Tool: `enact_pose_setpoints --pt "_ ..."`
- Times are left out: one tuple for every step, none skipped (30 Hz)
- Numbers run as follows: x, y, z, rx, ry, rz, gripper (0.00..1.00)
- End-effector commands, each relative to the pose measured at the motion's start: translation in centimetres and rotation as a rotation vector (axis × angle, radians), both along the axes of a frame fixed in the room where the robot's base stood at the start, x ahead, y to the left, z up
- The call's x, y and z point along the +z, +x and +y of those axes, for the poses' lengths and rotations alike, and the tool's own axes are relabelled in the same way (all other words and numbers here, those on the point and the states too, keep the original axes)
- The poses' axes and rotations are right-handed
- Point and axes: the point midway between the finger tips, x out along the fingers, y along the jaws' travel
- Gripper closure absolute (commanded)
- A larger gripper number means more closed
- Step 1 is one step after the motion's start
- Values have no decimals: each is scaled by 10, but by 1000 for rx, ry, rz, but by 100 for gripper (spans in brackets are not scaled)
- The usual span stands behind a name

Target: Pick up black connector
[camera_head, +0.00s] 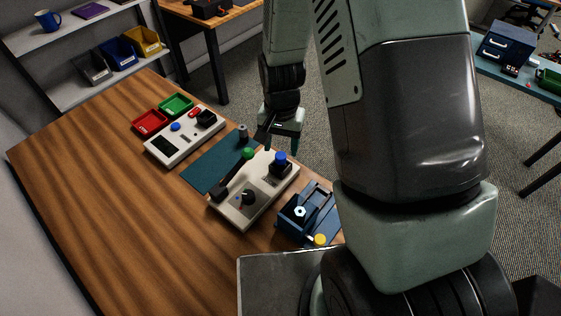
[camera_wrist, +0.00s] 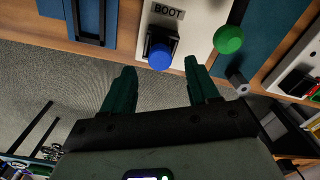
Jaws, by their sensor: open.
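My gripper (camera_head: 282,140) is open and empty, above the far end of a pale control panel (camera_head: 262,201). In the wrist view its two green fingers (camera_wrist: 160,68) stand apart, with a blue button (camera_wrist: 160,55) on a black base in the gap ahead of their tips. The button (camera_head: 280,158) is also seen in the head view, just below the fingers. A dark block (camera_head: 219,191), possibly the black connector, lies at the panel's near left edge; a dark strip runs from it along that edge. I cannot tell for certain which dark part is the connector.
A teal mat (camera_head: 211,165), a small grey cylinder (camera_head: 242,131) and a second panel (camera_head: 182,147) lie left. A blue fixture (camera_head: 298,212) stands right. The wooden table (camera_head: 120,210) is clear at front left.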

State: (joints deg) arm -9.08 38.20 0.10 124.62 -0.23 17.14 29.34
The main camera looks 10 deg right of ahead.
Motion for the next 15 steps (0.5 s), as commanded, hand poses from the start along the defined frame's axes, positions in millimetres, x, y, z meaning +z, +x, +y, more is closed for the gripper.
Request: enact_pose_setpoints --pt "-6 -1 0 0 -1 4 40" --pt "-11 -2 0 0 -1 4 40" --pt "-17 -2 1 1 0 5 40" --pt "-22 -3 1 1 0 5 40" --pt "-27 -3 1 1 -1 4 40" --pt "-33 -3 1 0 -1 4 40" --pt "-37 -3 1 0 -1 4 40" --pt "-40 -3 1 0 -1 4 40" --pt "-44 -3 1 0 -1 4 40" --pt "-46 -3 1 0 -1 4 40" --pt "-48 -3 1 0 0 2 40" --pt "-49 -2 1 0 0 1 40" --pt "-49 -2 1 0 0 0 40" --pt "-49 -2 1 0 0 0 40" --pt "-49 -2 1 1 0 0 40"
